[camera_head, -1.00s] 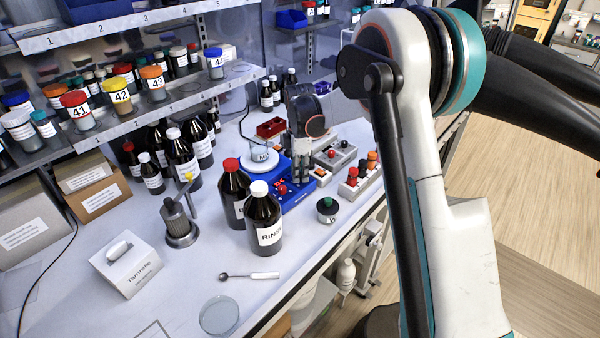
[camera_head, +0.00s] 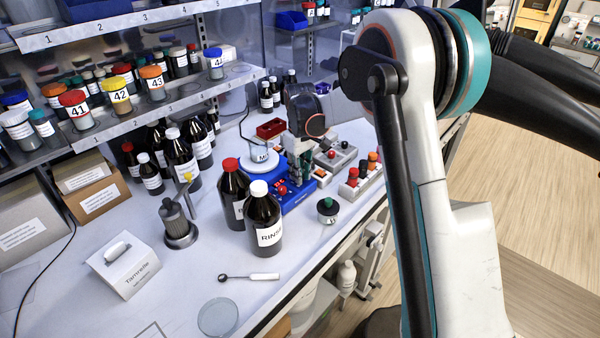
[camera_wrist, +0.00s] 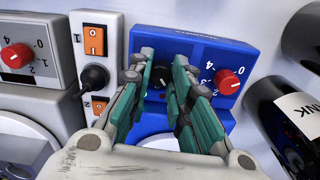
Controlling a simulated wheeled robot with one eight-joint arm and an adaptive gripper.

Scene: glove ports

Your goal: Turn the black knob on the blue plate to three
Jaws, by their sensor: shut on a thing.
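The blue plate (camera_wrist: 215,52) is in the middle of the wrist view. It also shows in the head view (camera_head: 298,198), partly behind my gripper and the bottles. The black knob (camera_wrist: 166,84) sits on it between my fingertips, mostly hidden by them. My gripper (camera_wrist: 168,76) is shut on the black knob, with its teal fingers on either side. The knob's pointer and most of its scale are hidden, so its setting cannot be read. In the head view my gripper (camera_head: 300,165) reaches down over the blue plate.
A red knob (camera_wrist: 229,81) with a numbered scale is on the same plate, right of my fingers. A grey box with a red knob (camera_wrist: 16,56) and orange switches (camera_wrist: 94,40) are to the left. Dark bottles (camera_head: 264,222) stand close in front of the plate.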

